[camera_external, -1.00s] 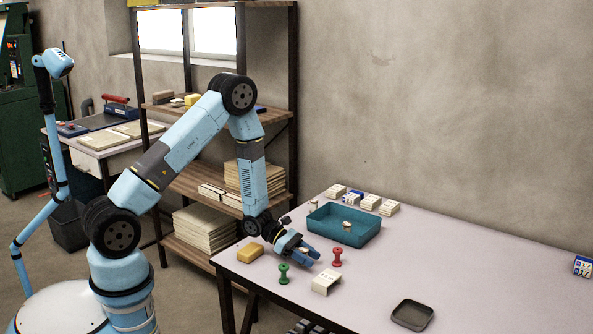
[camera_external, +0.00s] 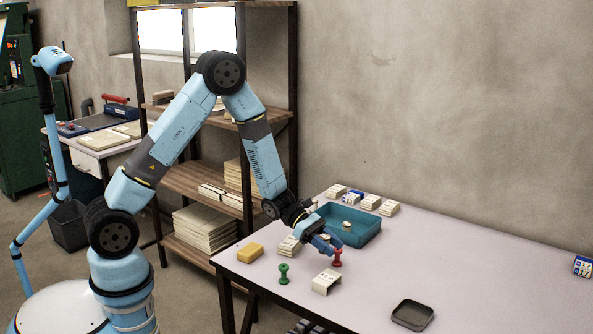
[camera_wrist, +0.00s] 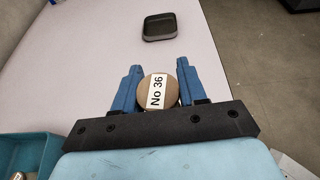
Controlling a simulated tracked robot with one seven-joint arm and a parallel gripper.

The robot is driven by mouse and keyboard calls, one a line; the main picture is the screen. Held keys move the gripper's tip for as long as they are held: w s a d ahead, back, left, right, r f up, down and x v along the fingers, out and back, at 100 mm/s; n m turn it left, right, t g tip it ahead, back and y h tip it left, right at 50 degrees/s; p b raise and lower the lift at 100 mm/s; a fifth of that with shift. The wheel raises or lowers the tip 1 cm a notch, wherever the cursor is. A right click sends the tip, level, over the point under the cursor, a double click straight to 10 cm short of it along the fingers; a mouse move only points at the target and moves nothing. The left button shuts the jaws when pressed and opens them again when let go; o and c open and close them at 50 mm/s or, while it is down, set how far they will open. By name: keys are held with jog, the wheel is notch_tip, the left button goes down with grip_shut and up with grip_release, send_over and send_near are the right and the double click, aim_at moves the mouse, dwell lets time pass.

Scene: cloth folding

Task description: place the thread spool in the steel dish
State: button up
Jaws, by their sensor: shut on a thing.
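The red thread spool (camera_external: 337,261) stands on the table in the external view, with my blue fingertips at its upper part. My gripper (camera_external: 334,249) reaches down over it. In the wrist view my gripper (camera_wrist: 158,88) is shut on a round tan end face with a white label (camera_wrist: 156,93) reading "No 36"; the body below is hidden. The steel dish (camera_external: 398,318) is a dark, shallow square tray near the table's front edge, right of my gripper. It also shows in the wrist view (camera_wrist: 146,36), ahead of the fingers, and looks empty.
A green spool (camera_external: 284,274), a yellow block (camera_external: 250,251) and white blocks (camera_external: 326,280) stand near my gripper. A teal tray (camera_external: 364,236) with a small round item lies behind. More small blocks (camera_external: 370,202) line the wall side. The table between gripper and dish looks clear.

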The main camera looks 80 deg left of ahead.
aim_at(406, 308)
jog(key=w+d+r+m+g+h, duration=0.1)
jog(key=w+d+r, duration=0.1)
jog(key=d, duration=0.7)
jog(key=w+d+r+m+g+h, duration=0.1)
jog(key=w+d+r+m, duration=0.1)
jog(key=d, duration=0.7)
jog(key=w+f, duration=0.3)
jog(key=w, duration=0.1)
jog(key=w+d+f, duration=0.1)
jog(key=w+f, duration=0.2)
jog(key=w, duration=0.1)
jog(key=w+d+f, duration=0.1)
jog(key=w+f, duration=0.2)
jog(key=w, duration=0.2)
jog(key=shift+d+f, duration=0.2)
jog(key=shift+f, duration=0.15)
jog(key=shift+w+f, duration=0.15)
jog(key=shift+f, duration=1.6)
jog(key=shift+f, duration=0.3)
jog(key=o, duration=1)
jog(key=shift+o, duration=0.2)
